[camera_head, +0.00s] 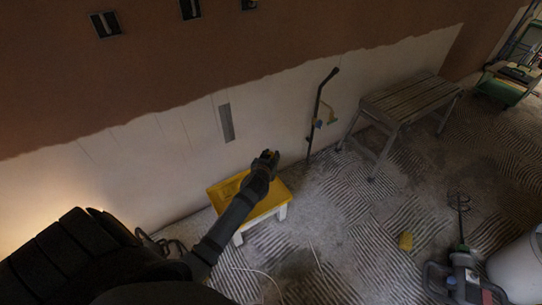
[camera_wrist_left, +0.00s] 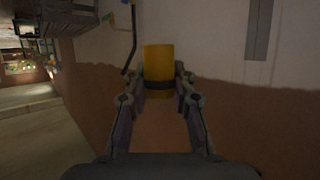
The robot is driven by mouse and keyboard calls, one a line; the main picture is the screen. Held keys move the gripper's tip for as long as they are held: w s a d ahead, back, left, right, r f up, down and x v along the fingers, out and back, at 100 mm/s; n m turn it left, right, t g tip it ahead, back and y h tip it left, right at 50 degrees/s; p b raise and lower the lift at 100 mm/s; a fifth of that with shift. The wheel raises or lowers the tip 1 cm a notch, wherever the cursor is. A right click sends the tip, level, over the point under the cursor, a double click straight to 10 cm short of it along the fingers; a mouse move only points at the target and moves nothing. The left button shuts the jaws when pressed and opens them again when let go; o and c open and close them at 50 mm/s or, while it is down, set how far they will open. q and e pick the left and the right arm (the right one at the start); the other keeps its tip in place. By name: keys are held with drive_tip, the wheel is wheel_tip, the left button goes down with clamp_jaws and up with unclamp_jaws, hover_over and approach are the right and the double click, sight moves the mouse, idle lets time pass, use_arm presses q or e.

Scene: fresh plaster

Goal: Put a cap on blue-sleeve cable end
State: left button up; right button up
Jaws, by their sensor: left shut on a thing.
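My left gripper (camera_head: 268,156) is above the yellow-topped step stool (camera_head: 222,193) by the wall. In the left wrist view its fingers (camera_wrist_left: 159,88) are shut on a yellow cap (camera_wrist_left: 158,62), which sticks out past the fingertips. In the head view the cap is mostly hidden by the gripper. A dark upright cable or pipe (camera_head: 319,97) stands against the wall to the right, with a small blue part (camera_head: 317,123) and a yellowish part beside it. I cannot tell whether the blue part is the sleeve. My right gripper is not in view.
A slatted bench (camera_head: 412,98) stands right of the upright pipe. Wall boxes (camera_head: 105,24) sit high in the brown plaster. The middle floor is fairly open.

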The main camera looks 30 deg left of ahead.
use_arm(q)
wheel_tip(320, 180, up, 55)
drive_tip(key=p, duration=3.5)
idle(1.2)
drive_tip(key=shift+f, duration=0.1)
